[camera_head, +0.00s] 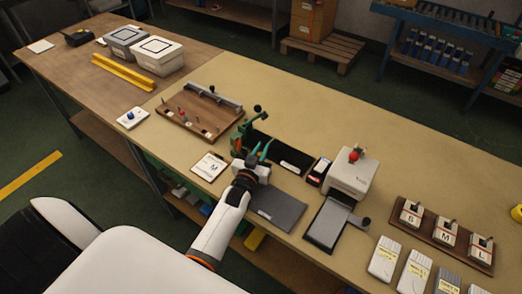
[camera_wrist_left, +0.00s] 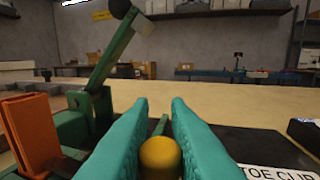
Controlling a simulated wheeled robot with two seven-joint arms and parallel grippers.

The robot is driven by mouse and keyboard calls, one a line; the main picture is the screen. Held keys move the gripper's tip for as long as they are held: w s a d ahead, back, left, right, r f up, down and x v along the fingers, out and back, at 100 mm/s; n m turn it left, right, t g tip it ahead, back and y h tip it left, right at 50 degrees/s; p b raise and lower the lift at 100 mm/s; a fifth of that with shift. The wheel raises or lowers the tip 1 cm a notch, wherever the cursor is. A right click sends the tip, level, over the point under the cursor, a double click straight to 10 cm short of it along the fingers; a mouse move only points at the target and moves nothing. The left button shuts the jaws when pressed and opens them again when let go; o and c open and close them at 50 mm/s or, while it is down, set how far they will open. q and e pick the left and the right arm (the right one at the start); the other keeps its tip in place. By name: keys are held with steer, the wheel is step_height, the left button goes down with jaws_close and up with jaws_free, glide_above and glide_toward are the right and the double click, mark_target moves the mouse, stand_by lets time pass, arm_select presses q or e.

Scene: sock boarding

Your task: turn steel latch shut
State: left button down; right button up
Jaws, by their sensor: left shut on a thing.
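My left gripper (camera_head: 262,152) is over the worktable beside a green clamp device (camera_head: 240,137) with a raised lever. Its two teal fingers (camera_wrist_left: 160,108) are closed around a brass-coloured knob (camera_wrist_left: 160,158) on a thin stem in the left wrist view. The knob looks like the latch's handle; the steel part of the latch cannot be told apart, and the fingers hide much of it. The green lever (camera_wrist_left: 113,48) rises at the left of the wrist view. My right gripper is not in view.
A black plate (camera_wrist_left: 270,142) marked "TOE CLIP" lies right of the fingers. An orange block (camera_wrist_left: 33,128) is at left. A wooden board with pegs (camera_head: 190,118), a white press (camera_head: 350,172) and a dark grey plate (camera_head: 277,210) are close by.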

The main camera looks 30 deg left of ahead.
arm_select(q)
steer(key=c, duration=1.4)
jaws_free()
steer(key=shift+o, duration=0.2)
steer(key=s, duration=0.4)
steer(key=s+d, duration=0.1)
steer(key=s, duration=0.3)
steer(key=s+d+b, duration=0.1)
steer(key=s, duration=0.2)
steer(key=shift+s, duration=0.4)
